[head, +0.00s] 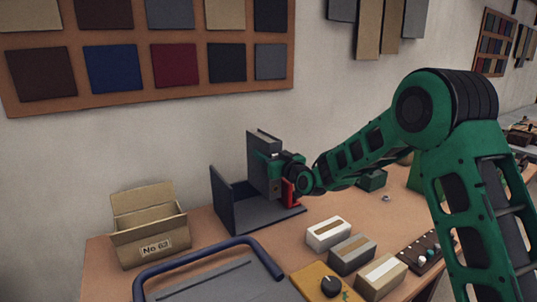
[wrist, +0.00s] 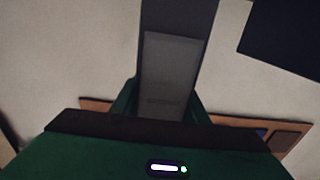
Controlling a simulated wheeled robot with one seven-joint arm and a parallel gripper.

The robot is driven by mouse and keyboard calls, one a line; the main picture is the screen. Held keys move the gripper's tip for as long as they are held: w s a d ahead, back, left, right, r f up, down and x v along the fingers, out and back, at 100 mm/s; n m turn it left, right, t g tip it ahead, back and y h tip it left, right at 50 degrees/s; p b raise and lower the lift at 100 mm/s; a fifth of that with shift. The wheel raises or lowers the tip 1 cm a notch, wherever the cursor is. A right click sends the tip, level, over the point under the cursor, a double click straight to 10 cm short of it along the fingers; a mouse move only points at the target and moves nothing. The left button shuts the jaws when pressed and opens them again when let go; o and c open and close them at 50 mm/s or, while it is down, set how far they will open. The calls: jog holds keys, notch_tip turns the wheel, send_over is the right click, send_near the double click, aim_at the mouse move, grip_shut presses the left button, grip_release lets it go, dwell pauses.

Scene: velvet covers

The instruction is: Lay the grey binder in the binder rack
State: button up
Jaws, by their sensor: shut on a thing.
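The grey binder (head: 262,155) stands upright, gripped by my gripper (head: 272,170), with its lower part over the dark grey binder rack (head: 232,212). In the wrist view the binder (wrist: 180,35) rises from between the jaws and shows a paler label panel. My gripper is shut on it. The rack has an upright wall at its left and a flat base on the table. The binder is to the right of that wall. Whether its bottom edge touches the base cannot be told.
A cardboard box (head: 150,235) marked No 62 stands left of the rack. A blue-handled tool (head: 215,258) lies in front. Several small blocks (head: 328,233) sit at the front right, with a yellow knobbed box (head: 325,284). Swatch boards hang on the wall behind.

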jog(key=shift+w+d+f, duration=0.1)
jog(key=shift+d+f, duration=0.05)
jog(key=shift+f, duration=1.8)
jog(key=shift+d+f, duration=0.1)
jog(key=shift+f, duration=1.85)
jog(key=o, duration=1.4)
jog(key=shift+c, duration=0.2)
jog(key=shift+o, duration=0.6)
jog(key=shift+f, duration=0.15)
jog(key=v, duration=1)
jog(key=shift+s+d, duration=0.2)
jog(key=shift+s, duration=0.15)
